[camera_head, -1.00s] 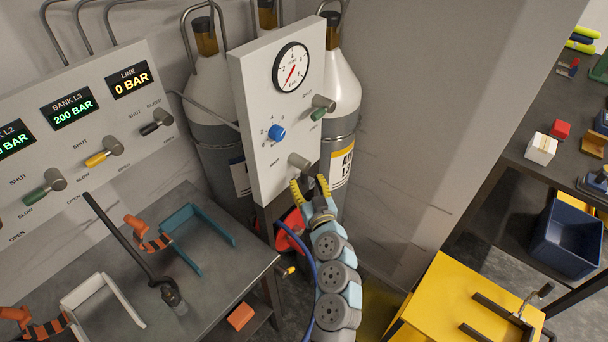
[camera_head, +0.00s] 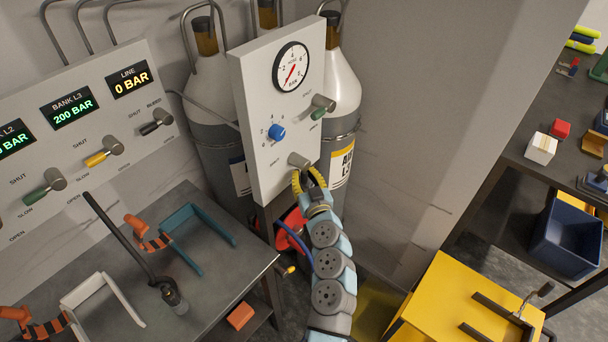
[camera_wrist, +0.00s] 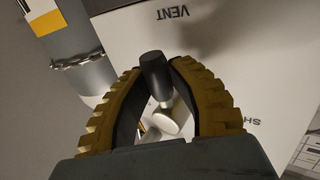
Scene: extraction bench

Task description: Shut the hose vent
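The hose vent is a valve at the bottom of the upright grey hose panel (camera_head: 262,110), with a round grey knob (camera_head: 298,160). In the wrist view its dark lever (camera_wrist: 155,75) stands out from a pale round hub (camera_wrist: 165,119). The lever points toward the VENT lettering, and part of a SHUT label shows at the lower right. My gripper (camera_head: 306,173) is just below the knob. In the wrist view its yellow ribbed fingers (camera_wrist: 157,72) are drawn in on both sides of the lever, their tips against it. The fingers hide most of the lever in the head view.
A pressure gauge (camera_head: 291,67), a blue knob (camera_head: 277,132) and a green-handled valve (camera_head: 322,104) are above on the same panel. Gas cylinders (camera_head: 343,85) stand behind. A bench (camera_head: 215,277) is at left and a yellow cart (camera_head: 450,292) at lower right.

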